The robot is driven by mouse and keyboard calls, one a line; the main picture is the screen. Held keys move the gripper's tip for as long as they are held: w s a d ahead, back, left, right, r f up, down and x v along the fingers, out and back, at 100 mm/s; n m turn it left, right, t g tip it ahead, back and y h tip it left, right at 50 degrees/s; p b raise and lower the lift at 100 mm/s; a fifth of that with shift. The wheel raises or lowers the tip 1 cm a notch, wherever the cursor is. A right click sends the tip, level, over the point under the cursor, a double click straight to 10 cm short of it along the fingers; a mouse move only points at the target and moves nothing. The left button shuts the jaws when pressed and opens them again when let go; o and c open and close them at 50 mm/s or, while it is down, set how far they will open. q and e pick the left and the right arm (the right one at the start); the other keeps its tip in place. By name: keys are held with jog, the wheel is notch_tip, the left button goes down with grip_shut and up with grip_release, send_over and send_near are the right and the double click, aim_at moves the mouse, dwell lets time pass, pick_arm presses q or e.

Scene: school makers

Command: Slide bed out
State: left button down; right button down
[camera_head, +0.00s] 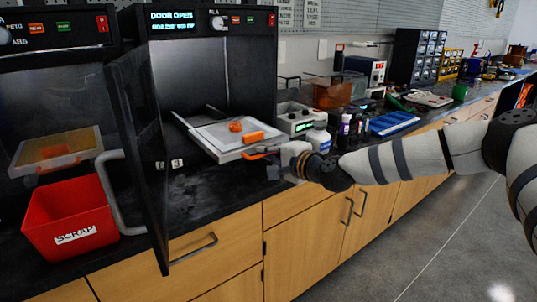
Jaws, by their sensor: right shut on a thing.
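The printer (205,70) in the middle has its dark door (140,160) swung open, and its display reads "DOOR OPEN". Its pale bed (207,132) sits tilted in the picture, with its near right end out past the printer's front opening. A small orange printed piece (236,126) lies on the bed. An orange block (253,137) is by the bed's right edge. My right gripper (276,156) is shut on the bed's front edge, by its orange handle. The fingers are small and partly hidden by the wrist. My left gripper is not in view.
A red SCRAP bin (83,222) stands left of the open door, before another printer (50,90). A white bottle (319,137), dark bottles (345,130) and a blue tray (393,122) stand right of the bed. The black counter (215,195) below the bed is clear.

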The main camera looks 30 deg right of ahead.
jog(key=shift+s+f, duration=0.1)
jog(key=shift+f, duration=0.1)
jog(key=c, duration=2)
grip_release()
jog(key=shift+s+r, duration=0.15)
jog(key=shift+s, duration=0.05)
jog(key=v, duration=1.2)
